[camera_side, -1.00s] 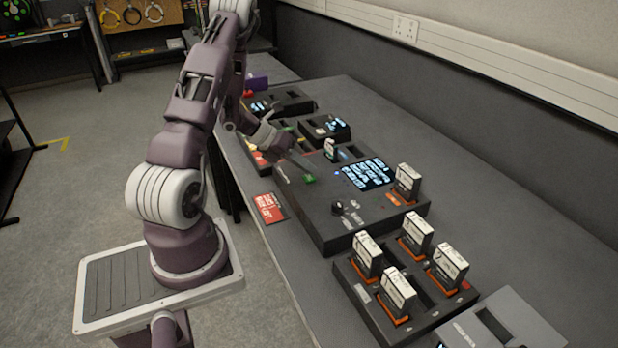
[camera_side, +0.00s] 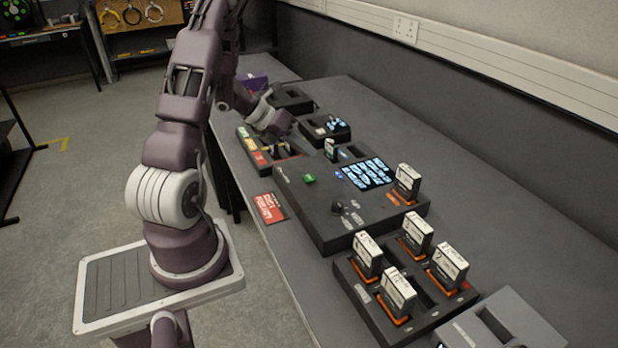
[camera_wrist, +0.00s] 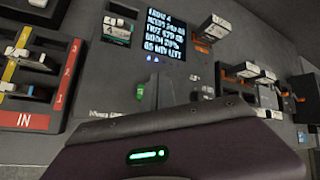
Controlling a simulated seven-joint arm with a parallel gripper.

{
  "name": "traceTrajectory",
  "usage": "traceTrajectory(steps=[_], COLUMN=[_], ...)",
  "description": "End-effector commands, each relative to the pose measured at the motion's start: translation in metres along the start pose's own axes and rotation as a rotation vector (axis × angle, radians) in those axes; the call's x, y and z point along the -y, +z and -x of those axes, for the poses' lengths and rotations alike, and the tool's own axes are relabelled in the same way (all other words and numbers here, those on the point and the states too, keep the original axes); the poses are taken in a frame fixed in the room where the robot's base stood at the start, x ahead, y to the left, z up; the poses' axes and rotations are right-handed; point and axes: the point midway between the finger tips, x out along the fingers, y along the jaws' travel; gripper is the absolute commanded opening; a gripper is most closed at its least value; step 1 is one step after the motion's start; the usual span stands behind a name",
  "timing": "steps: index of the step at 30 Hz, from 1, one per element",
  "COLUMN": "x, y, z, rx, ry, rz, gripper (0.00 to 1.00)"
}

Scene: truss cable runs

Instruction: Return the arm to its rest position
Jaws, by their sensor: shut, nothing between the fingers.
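My arm, purple and white, reaches over the bench in the side view. My gripper (camera_side: 282,126) hangs above the far part of the bench, near the tray with coloured labels, clear of the large console (camera_side: 310,215). In the wrist view my gripper (camera_wrist: 155,90) shows as narrow grey fingers, shut and with nothing between them. The console's green button (camera_side: 309,179) is uncovered in the side view. In the wrist view the fingers partly cover the console's face below the lit screen (camera_wrist: 160,30).
A tray with red, yellow and green labels (camera_side: 251,147) lies below my gripper. A rack (camera_side: 352,287) with several white-labelled modules stands at the front right. Small dark boxes (camera_side: 325,128) sit beyond the console. A red card (camera_side: 265,208) lies by the bench edge. The wall runs along the right.

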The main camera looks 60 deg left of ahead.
Motion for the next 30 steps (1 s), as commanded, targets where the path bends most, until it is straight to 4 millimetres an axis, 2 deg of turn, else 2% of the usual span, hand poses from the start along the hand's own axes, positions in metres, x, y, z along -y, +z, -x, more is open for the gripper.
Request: traceTrajectory(steps=[12, 14, 16, 17, 18, 20, 21, 23, 24, 26, 27, 30], x=[0.001, 0.011, 0.046, 0.069, 0.106, 0.165, 0.203, 0.254, 0.282, 0.311, 0.321, 0.321], y=[0.0, 0.003, 0.009, 0.012, 0.012, 0.003, -0.009, -0.036, -0.059, -0.097, -0.12, -0.16], z=[0.0, 0.0, 0.002, 0.004, 0.008, 0.019, 0.029, 0.05, 0.066, 0.094, 0.112, 0.149], rx=[-0.001, -0.007, -0.031, -0.047, -0.072, -0.117, -0.147, -0.19, -0.219, -0.262, -0.29, -0.367], ry=[-0.001, -0.016, -0.064, -0.095, -0.144, -0.229, -0.286, -0.37, -0.425, -0.495, -0.527, -0.54], rz=[-0.003, -0.045, -0.194, -0.296, -0.463, -0.764, -0.981, -1.335, -1.598, -2.009, -2.276, -2.868], gripper=[0.0, 0.0, 0.0, 0.0, 0.0, 0.0, 0.0, 0.0, 0.0, 0.0, 0.0, 0.0])
